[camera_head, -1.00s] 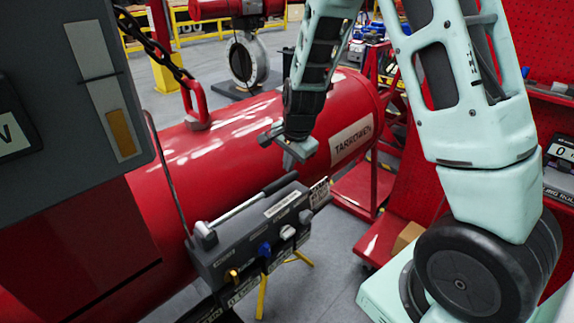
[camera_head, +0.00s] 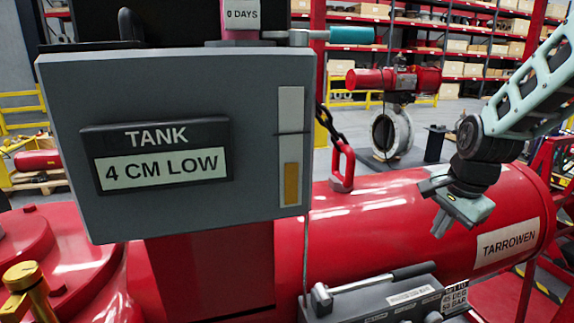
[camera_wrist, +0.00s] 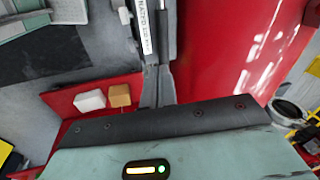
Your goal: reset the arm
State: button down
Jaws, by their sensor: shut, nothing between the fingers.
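My gripper (camera_head: 440,228) is in the right part of the head view, above the red cylinder marked TARROWEN (camera_head: 400,222) and left of its label. It looks shut and empty, hanging apart from the lever box below. My arm (camera_head: 535,95) comes in from the right edge and bends down at a dark wrist. In the wrist view my gripper's narrow dark fingers (camera_wrist: 158,88) are together in the middle, with nothing held between them. The lower arm and my base are out of the head view.
A grey panel (camera_head: 70,110) reading TANK 4 CM LOW fills the left. A lever box (camera_head: 380,300) with a grey handle lies in front of the cylinder. A chain and red lifting lug (camera_head: 342,168) stand on the cylinder. Shelves are far back.

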jog(key=s+a+f+n+g+y+b, duration=0.1)
jog(key=s+a+f+n, duration=0.15)
jog(key=a, duration=0.25)
jog(key=s+a+f+n+b, duration=0.1)
jog(key=s+a+n, duration=0.2)
jog(key=a+n, duration=0.15)
jog(key=s+a+f+n+g+b, duration=0.1)
jog(key=s+a+f+n+b, duration=0.1)
jog(key=s+a+n, duration=0.4)
jog(key=s+a+f+n+g+b, duration=0.1)
jog(key=s+a+f+n+b, duration=0.2)
jog(key=s+a+n, duration=0.3)
jog(key=s+n, duration=0.3)
jog(key=s, duration=0.4)
jog(key=shift+f+h, duration=0.15)
jog(key=shift+h, duration=0.15)
jog(key=shift+w, duration=0.1)
